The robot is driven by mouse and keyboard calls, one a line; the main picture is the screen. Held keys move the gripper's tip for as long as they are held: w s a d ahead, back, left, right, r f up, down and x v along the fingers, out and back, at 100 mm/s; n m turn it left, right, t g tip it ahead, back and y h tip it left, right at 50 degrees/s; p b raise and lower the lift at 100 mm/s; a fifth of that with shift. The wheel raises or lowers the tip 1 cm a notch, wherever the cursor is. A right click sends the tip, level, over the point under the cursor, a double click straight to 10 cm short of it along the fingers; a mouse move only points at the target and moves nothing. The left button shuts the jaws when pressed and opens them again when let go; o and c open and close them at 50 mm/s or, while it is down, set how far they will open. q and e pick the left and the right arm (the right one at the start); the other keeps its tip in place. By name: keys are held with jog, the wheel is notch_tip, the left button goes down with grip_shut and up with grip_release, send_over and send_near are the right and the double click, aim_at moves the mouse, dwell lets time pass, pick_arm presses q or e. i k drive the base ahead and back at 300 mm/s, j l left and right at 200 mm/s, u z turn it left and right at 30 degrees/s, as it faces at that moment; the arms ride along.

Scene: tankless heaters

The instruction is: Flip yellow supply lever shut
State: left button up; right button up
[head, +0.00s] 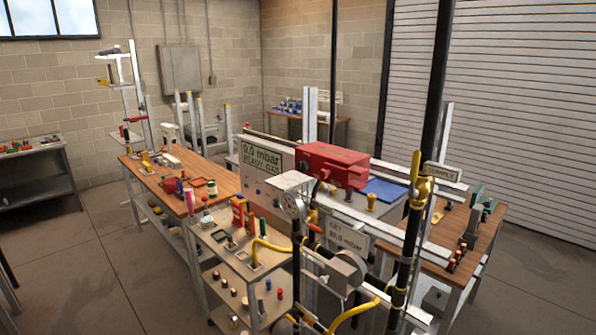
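The yellow supply lever (415,167) stands upright on a brass valve body (423,189), on the right side of the view. The valve sits on a black vertical pipe (438,95), and the lever points up, roughly in line with that pipe. A small tag (442,172) reading what looks like SUPPLY is beside it. Neither of my grippers shows in the head view, so their positions and states cannot be seen.
A grey panel reads 0.0 mbar (262,158), beside a red box (333,165). A SET 30.0 mbar plate (347,236) and a yellow hose (355,314) are in front of the valve. Wooden benches (215,168) with tools stand around; floor at left is clear.

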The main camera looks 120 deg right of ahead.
aim_at(412, 194)
jog(key=z, duration=4.55)
